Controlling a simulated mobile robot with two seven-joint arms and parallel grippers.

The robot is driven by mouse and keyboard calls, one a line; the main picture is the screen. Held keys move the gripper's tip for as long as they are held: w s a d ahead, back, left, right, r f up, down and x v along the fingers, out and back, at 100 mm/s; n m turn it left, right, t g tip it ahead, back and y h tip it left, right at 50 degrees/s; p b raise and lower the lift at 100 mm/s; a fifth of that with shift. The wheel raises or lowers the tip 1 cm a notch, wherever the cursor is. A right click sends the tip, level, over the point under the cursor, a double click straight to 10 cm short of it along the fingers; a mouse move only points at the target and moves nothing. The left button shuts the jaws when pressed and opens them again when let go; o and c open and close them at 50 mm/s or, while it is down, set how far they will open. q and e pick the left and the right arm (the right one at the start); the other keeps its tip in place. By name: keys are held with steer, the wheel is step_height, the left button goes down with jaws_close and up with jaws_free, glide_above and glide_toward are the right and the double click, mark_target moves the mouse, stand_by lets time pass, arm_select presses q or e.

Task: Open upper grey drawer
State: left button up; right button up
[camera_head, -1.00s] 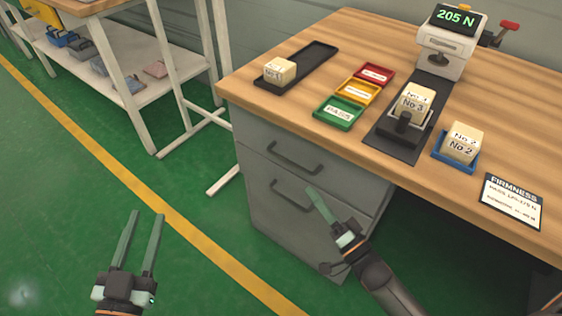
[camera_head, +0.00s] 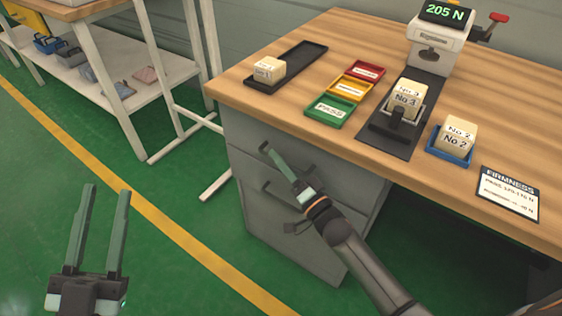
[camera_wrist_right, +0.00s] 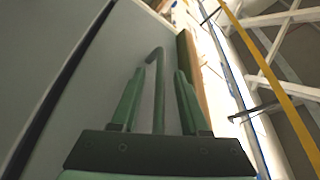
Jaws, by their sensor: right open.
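The upper grey drawer (camera_head: 242,141) is in the desk's grey cabinet, and its front looks flush. Its dark handle is largely hidden behind my right gripper (camera_head: 270,149) in the head view. In the right wrist view a bar-like handle (camera_wrist_right: 158,88) stands between the two green fingers of my open right gripper (camera_wrist_right: 156,80), with gaps on both sides. The lower drawer's handle (camera_head: 267,189) shows below. My left gripper (camera_head: 107,190) is open and empty over the green floor at the lower left.
The wooden desktop (camera_head: 330,40) carries a black tray (camera_head: 305,60) with a block, red, yellow and green trays, a block on a blue tray (camera_head: 447,155) and a firmness tester (camera_head: 437,45). A white-legged bench (camera_head: 125,85) stands at the left. Floor before the drawers is clear.

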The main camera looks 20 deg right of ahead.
steer(key=shift+c, duration=0.4)
jaws_close()
stand_by(0.9)
